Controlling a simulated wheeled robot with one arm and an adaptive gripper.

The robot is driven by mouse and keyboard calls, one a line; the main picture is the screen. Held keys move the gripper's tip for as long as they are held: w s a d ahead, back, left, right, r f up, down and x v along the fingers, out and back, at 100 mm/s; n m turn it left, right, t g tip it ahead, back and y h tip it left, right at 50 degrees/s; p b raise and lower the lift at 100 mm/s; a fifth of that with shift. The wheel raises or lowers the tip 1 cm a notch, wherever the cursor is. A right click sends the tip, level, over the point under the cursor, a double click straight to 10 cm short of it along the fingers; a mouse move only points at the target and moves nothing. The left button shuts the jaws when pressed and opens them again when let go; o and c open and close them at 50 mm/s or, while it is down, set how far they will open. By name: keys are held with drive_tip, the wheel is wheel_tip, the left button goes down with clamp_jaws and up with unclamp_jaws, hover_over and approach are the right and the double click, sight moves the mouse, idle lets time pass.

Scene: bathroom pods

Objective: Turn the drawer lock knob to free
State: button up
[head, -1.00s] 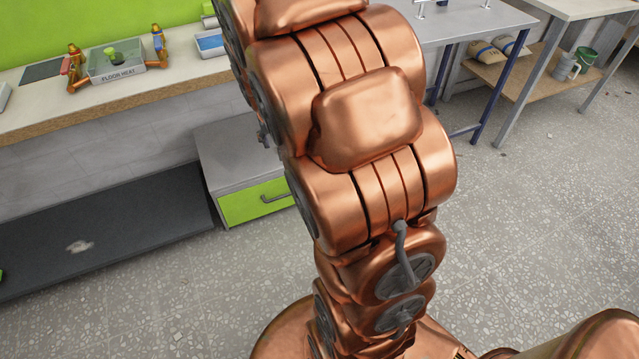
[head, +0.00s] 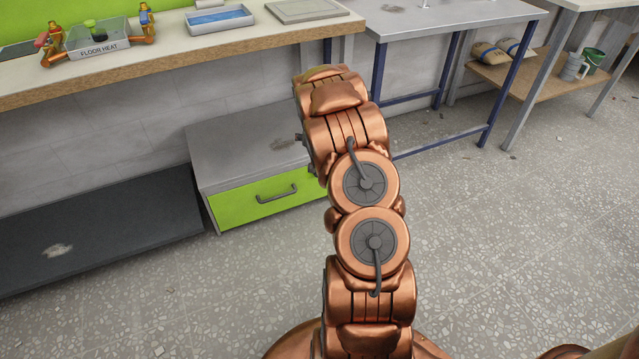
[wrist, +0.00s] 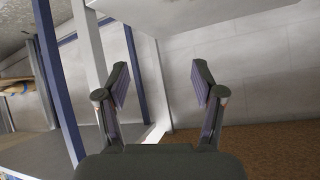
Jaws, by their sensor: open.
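A grey cabinet (head: 240,145) with a green drawer (head: 235,204) and a dark bar handle (head: 276,193) stands under the counter in the head view. The drawer looks shut. I see no lock knob on the visible part of the drawer front; its right end is hidden behind my arm. My gripper (wrist: 160,85) is open in the wrist view, with nothing between its fingers. It faces a pale wall and table legs, not the drawer. In the head view my arm hides it.
A blue-legged table (head: 440,30) stands to the right. The speckled floor in front is clear.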

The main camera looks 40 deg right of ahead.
drive_tip(key=s+d+f+m+t+h+b, duration=0.1)
drive_tip(key=d+f+m+t+b, duration=0.4)
drive_tip(key=f, duration=0.9)
drive_tip(key=s+d+f+t+h+b, duration=0.1)
drive_tip(key=s+f+t+b, duration=0.1)
drive_tip(key=f+b, duration=0.85)
drive_tip(key=w+d+f, duration=0.2)
drive_tip(key=w+f, duration=0.1)
drive_tip(key=w, duration=0.4)
drive_tip(key=shift+w+d, duration=0.15)
drive_tip(key=shift+d, duration=0.2)
drive_tip(key=c, duration=1.1)
